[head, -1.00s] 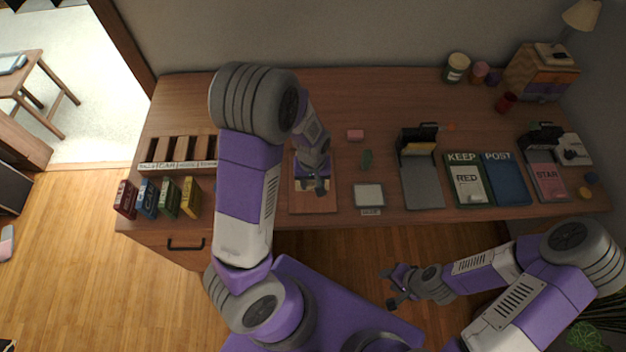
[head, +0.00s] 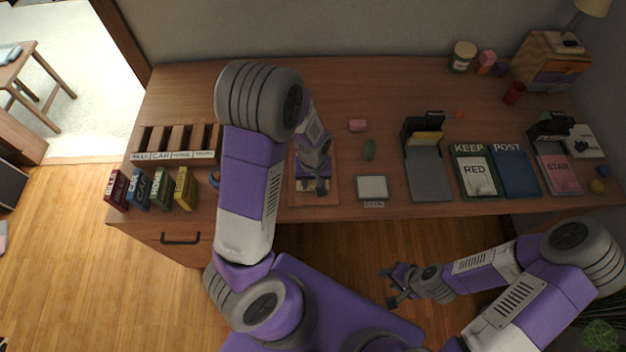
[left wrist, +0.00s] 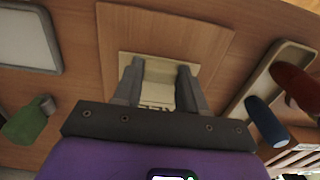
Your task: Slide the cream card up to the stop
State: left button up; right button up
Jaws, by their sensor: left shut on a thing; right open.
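The cream card (left wrist: 158,72) lies between the two fingers of my left gripper (left wrist: 158,84) in the left wrist view, with dark lettering partly hidden near the gripper body. My left gripper is shut on the card, low over a wooden board (left wrist: 112,42). In the head view my left gripper (head: 320,188) is over the same board (head: 313,200) and hides most of the card. I cannot make out the stop clearly. My right gripper (head: 393,286) is open and empty, in front of the desk.
A grey-framed pad (head: 372,187) and a green object (head: 369,149) lie right of the board. Several coloured books (head: 160,189) and a slotted wooden rack (head: 175,156) stand left. A black holder with a grey base (head: 428,180) is further right. The desk's back middle is clear.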

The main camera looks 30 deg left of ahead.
pick_arm(q)
jog(key=shift+w+a, duration=0.4)
jog(key=shift+w, duration=0.2)
jog(key=shift+w+a, duration=0.35)
jog(key=shift+w, duration=0.25)
jog(key=shift+w, duration=0.1)
jog(key=shift+w+a, duration=0.5)
jog(key=shift+w, duration=0.25)
jog(key=o, duration=1.1)
